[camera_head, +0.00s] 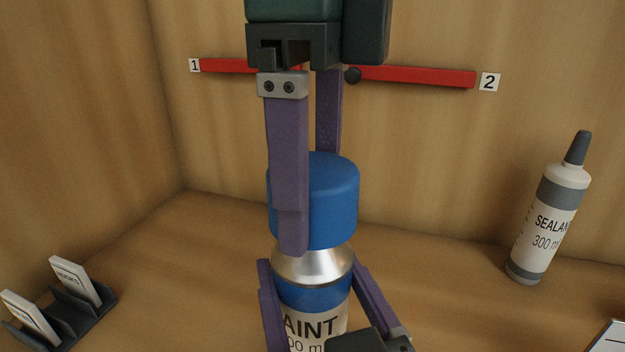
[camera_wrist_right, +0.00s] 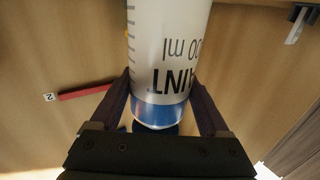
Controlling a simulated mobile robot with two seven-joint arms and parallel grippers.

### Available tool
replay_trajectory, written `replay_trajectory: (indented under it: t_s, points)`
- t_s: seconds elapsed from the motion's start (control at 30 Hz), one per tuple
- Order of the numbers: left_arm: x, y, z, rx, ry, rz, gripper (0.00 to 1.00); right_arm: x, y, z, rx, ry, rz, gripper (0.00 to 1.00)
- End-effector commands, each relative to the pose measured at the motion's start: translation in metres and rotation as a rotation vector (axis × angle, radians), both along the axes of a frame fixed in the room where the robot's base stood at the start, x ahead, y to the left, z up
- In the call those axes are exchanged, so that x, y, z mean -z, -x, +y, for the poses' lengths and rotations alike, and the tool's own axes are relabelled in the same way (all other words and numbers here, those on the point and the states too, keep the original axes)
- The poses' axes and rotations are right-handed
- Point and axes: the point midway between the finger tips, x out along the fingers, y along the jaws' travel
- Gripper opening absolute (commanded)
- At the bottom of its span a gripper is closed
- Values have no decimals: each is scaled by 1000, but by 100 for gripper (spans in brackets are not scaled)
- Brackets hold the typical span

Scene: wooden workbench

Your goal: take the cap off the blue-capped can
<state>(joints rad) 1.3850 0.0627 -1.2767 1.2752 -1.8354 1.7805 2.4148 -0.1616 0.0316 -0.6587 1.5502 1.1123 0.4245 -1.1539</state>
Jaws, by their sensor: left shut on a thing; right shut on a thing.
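The paint can (camera_head: 312,297) stands upright in the head view, with a white label, a blue band and a silver shoulder. My right gripper (camera_head: 312,270) is shut around its upper body, one finger on each side. The can also fills the middle of the right wrist view (camera_wrist_right: 168,50), upside down there. The blue cap (camera_head: 335,200) is straight above the silver shoulder. I cannot tell whether it touches the can. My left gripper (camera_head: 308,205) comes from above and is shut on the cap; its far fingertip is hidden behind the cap.
A sealant bottle (camera_head: 549,225) stands tilted in the picture at the right. A dark holder (camera_head: 75,305) with white cards is at the lower left. Red bars (camera_head: 425,76) with number labels 1 and 2 are on the back wall. Bench between these is clear.

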Motion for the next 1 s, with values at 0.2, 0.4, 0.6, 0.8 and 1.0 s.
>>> replay_trajectory:
  t_s: [0.2, 0.4, 0.6, 0.8, 1.0]
  points:
    - [-29, -1, 0, -1, 1, -4, 12, 0, 0, 0, 0, 0, 1, 0]
    - [-34, 0, 0, 0, 0, 0, 12, 0, 0, 0, 0, 0, 1, 0]
    - [-34, 0, 0, 0, 0, -1, 12, 0, 0, 0, 0, 0, 1, 95]
    - [-33, 0, 0, 0, 0, -1, 12, 0, 0, 0, 0, 0, 0, 100]
    - [-34, 0, 0, 0, 0, -1, 12, 1, 9, -3, 0, 2, 2, 100]
